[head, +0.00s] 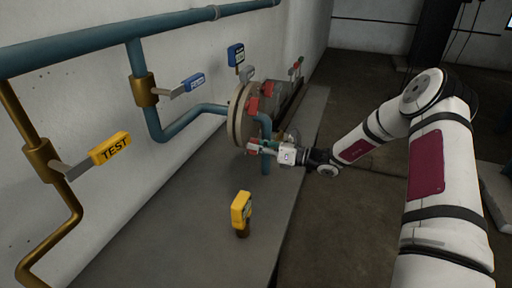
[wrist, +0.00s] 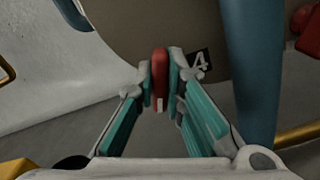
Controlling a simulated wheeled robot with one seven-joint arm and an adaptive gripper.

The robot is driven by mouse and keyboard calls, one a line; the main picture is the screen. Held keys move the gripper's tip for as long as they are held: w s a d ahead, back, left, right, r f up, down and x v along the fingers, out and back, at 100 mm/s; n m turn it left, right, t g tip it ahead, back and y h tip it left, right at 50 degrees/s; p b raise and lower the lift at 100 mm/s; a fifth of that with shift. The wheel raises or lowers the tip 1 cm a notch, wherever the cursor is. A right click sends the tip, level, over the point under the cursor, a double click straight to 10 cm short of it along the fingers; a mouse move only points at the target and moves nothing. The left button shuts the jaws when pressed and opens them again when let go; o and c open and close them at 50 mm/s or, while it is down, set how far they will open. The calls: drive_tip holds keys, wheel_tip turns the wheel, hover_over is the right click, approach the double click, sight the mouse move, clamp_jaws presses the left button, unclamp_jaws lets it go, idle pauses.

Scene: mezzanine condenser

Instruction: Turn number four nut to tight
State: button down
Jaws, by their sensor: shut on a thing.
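In the wrist view my gripper (wrist: 160,85) is shut on a red nut (wrist: 160,65) at the lower rim of the round tan flange (wrist: 130,30). A black label (wrist: 198,64) with a white 4 sits just right of this nut. A white mark shows on the lower part of the nut, between the fingertips. In the head view my gripper (head: 256,148) reaches in from the right to the lower part of the flange (head: 237,115). Another red nut (head: 252,104) shows higher on the flange. My fingers partly cover the held nut.
A blue pipe (wrist: 252,70) runs close to the right of my gripper. A yellow device (head: 241,210) stands on the grey ledge (head: 190,230). A yellow TEST lever (head: 110,148) and a blue lever (head: 193,82) stick out from wall pipes. The floor at right is partly clear.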

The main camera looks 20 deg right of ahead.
drive_tip(key=shift+f+m, duration=0.1)
drive_tip(key=shift+m, duration=0.6)
drive_tip(key=c, duration=1.7)
unclamp_jaws()
drive_tip(key=shift+o, duration=0.2)
drive_tip(key=v, duration=1.2)
